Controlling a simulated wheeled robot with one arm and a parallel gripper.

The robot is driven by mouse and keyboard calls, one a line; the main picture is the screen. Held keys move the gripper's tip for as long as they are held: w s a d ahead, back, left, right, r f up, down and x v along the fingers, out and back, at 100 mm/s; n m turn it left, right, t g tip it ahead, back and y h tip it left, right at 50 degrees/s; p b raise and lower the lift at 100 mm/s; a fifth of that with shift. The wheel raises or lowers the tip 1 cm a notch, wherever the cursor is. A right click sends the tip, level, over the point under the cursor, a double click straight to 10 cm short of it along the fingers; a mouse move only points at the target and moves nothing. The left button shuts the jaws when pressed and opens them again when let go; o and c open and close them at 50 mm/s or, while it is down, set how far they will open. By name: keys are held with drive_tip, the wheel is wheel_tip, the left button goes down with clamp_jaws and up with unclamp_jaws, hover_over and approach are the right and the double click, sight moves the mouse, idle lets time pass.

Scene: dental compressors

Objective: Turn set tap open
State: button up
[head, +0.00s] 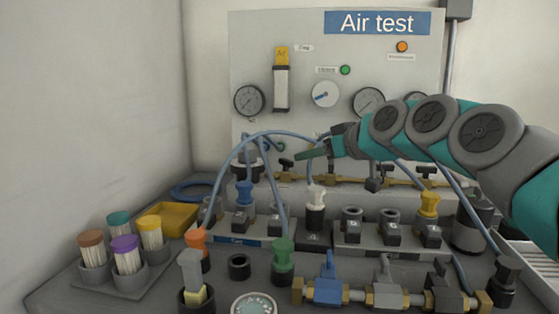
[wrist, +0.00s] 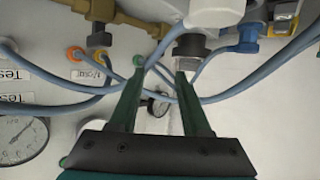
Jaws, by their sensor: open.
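My gripper (head: 312,153) is in front of the lower middle of the Air test panel (head: 335,75). Its green fingers are apart, and nothing is held between them in the wrist view (wrist: 160,75). Small black-handled taps on brass pipework stand along the panel's foot, one left of the gripper (head: 287,165) and one to its right (head: 374,181). I cannot read which tap is the set tap. In the wrist view a grey cylindrical fitting (wrist: 188,46) is just beyond the right fingertip; I cannot tell whether they touch.
Blue hoses (head: 235,155) arch close to my gripper and cross beyond its fingers. A front manifold has a blue valve (head: 328,288) and other valves. Plug holders and a yellow tray (head: 168,217) crowd the bench. Free room is above the bench at left.

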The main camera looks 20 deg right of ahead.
sight(288, 161)
drive_tip(key=shift+p+x, duration=0.65)
drive_tip(key=shift+x, duration=3.25)
clamp_jaws()
